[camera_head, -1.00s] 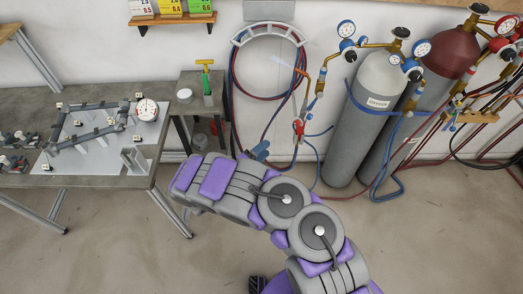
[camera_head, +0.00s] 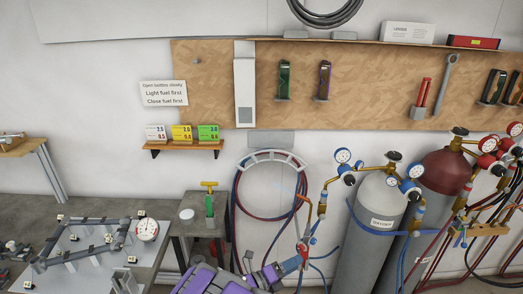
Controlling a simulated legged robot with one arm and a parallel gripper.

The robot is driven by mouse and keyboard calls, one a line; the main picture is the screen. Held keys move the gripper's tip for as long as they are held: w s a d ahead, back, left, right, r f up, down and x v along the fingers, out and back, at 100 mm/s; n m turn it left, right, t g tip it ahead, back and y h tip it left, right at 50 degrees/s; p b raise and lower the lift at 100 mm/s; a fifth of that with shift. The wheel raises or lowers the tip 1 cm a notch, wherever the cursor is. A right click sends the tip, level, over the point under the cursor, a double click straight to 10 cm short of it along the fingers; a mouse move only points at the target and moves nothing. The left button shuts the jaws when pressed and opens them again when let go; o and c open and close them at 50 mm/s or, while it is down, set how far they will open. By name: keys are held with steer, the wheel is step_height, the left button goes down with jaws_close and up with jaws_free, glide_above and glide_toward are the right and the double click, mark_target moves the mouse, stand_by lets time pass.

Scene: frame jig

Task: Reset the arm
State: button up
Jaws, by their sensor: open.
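Only the top of my arm shows, purple and grey, cut off by the bottom edge of the head view, left of centre. I cannot make out my gripper's fingers there. The arm part is seen in front of the floor between the bench and the gas cylinders. A torch with red and blue parts (camera_head: 303,250) shows just to the right of it. I cannot tell how far apart they are.
The metal frame jig (camera_head: 75,262) with a white dial (camera_head: 147,229) lies on the left bench. A small side table (camera_head: 185,228) stands beside it. The oxygen cylinder (camera_head: 377,225) and a dark red one (camera_head: 447,178) stand at right. A hose coil (camera_head: 245,195) hangs behind.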

steer(key=s+d+r+m+g+h, duration=0.1)
steer(key=s+d+r+m+g, duration=0.6)
steer(key=d+r+m, duration=0.4)
steer(key=s+d+r+m+g+y, duration=0.2)
steer(key=s+d+r+m+g, duration=0.1)
steer(key=s+m, duration=0.25)
steer(key=s+d+r+m+g+y, duration=0.2)
steer(key=s+d+m+g, duration=0.1)
steer(key=s+m, duration=0.25)
steer(key=s+a+r+m+y, duration=0.2)
steer(key=s+m+y, duration=0.5)
steer(key=s, duration=0.5)
steer(key=s+a+m+t+y, duration=0.2)
steer(key=s+a+m+y, duration=0.3)
steer(key=s+a+m, duration=0.4)
steer(key=shift+s+a+r+y, duration=0.15)
steer(key=shift+s+a+y, duration=0.2)
steer(key=shift+a, duration=0.35)
steer(key=shift+w, duration=0.1)
